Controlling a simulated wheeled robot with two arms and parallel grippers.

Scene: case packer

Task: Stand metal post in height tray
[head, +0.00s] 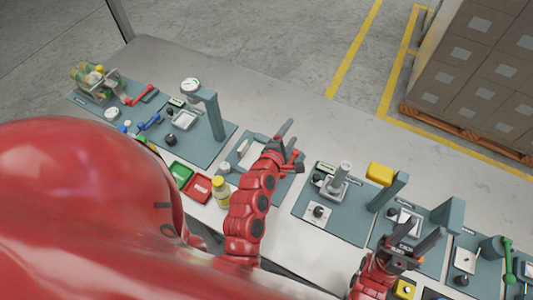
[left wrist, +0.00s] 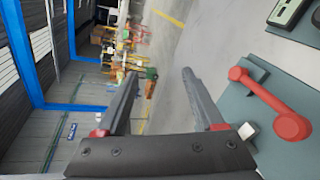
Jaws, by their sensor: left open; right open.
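A grey metal post (head: 343,171) stands upright at the back of a mat right of centre in the head view. A small metal tray (head: 329,190) is at its foot; I cannot tell whether the post is in it or behind it, nor whether this is the height tray. My left gripper (head: 294,144) is open and empty, above the back of the mat to the left of the post. In the left wrist view its fingers (left wrist: 162,78) are apart with nothing between. My right gripper (head: 422,240) is open, to the right and nearer, over another mat.
A red-knobbed lever (left wrist: 270,105) is beside my left gripper in the left wrist view. Red (head: 198,189) and green (head: 179,173) bins and a yellow-capped bottle (head: 220,192) are left of my left arm.

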